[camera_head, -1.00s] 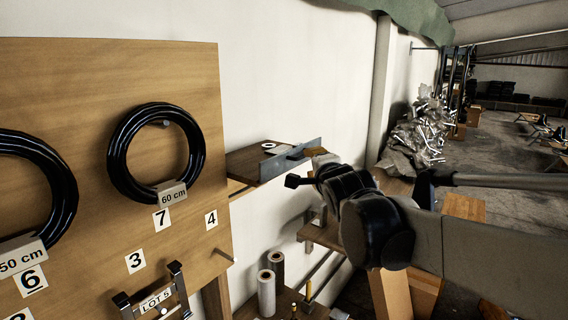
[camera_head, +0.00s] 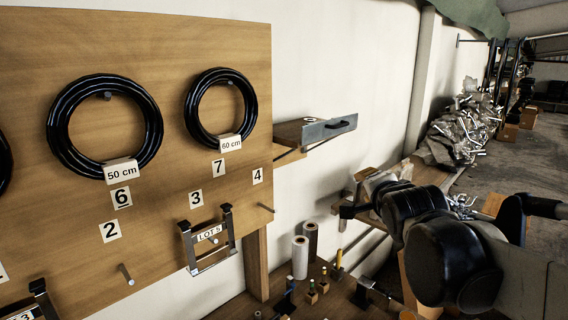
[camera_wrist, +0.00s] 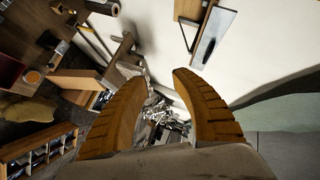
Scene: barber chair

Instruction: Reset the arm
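My gripper shows in the wrist view (camera_wrist: 158,95) with its two ridged, orange-brown fingers spread apart. Nothing is between the fingers; the gap shows the wall and a grey heap far behind. In the head view my arm comes in from the right edge, and its dark rounded joints hide most of the gripper. The gripper end is in front of the white wall, to the right of the wooden board (camera_head: 165,165) and apart from it.
Black rings marked 50 cm (camera_head: 60,125) and 60 cm (camera_head: 193,110) hang on the board. A metal frame labelled LOT 5 (camera_head: 188,250) hangs below. A wall shelf (camera_head: 295,132) holds a grey metal plate (camera_head: 330,128). A bench below carries rolls (camera_head: 300,258) and small tools. A grey heap (camera_head: 460,130) lies behind.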

